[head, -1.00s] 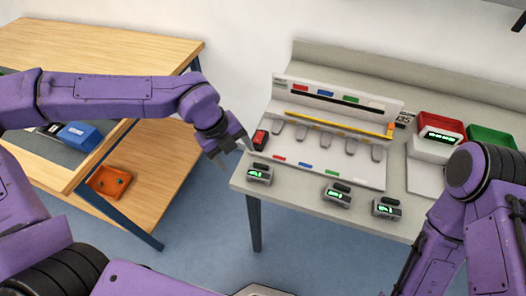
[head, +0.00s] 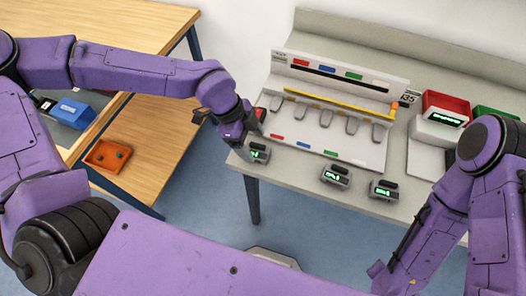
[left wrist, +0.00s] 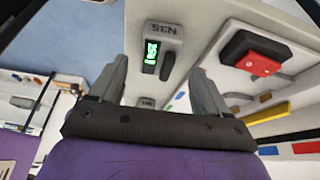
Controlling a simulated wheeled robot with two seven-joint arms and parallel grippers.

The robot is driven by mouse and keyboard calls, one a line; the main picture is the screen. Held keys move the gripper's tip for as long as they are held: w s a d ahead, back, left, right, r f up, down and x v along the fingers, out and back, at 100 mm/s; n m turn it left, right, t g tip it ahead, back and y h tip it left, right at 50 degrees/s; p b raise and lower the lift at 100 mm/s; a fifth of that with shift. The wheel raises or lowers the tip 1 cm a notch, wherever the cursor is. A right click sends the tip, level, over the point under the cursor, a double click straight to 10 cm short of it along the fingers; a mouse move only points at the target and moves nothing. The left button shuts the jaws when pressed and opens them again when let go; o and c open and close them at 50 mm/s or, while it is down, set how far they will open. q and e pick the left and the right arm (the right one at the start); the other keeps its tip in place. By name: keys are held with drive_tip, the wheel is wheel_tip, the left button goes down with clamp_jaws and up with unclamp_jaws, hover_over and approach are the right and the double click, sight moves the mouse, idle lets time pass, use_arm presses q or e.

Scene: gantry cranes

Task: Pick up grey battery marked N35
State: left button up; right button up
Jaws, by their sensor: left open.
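The grey battery marked N35 (left wrist: 160,42) shows in the left wrist view, its marking upside down and a green display lit on it. In the head view it is the leftmost grey battery (head: 258,152), at the front left corner of the grey table (head: 240,166). My left gripper (head: 247,146) is open right beside it, partly in front of it. In the left wrist view the open fingers (left wrist: 161,80) point toward the battery, which lies beyond the gap between them. My right arm shows at the right, but its gripper is out of view.
Two more grey batteries (head: 336,174) (head: 384,189) stand along the front edge to the right. A red and black block (left wrist: 255,55) is close to the left gripper. A white rack (head: 340,110) with a yellow bar stands behind. An orange tray (head: 108,155) is on the wooden shelf at left.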

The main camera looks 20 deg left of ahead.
sight(257, 151)
use_arm(q)
drive_tip(key=x, duration=0.3)
drive_tip(key=shift+s+d+p, duration=0.1)
drive_tip(key=shift+s+p, duration=0.1)
drive_tip(key=shift+p, duration=0.1)
drive_tip(key=shift+w+f, duration=0.1)
drive_tip(key=shift+f, duration=0.35)
drive_tip(key=shift+d+r, duration=0.1)
drive_tip(key=c, duration=1.2)
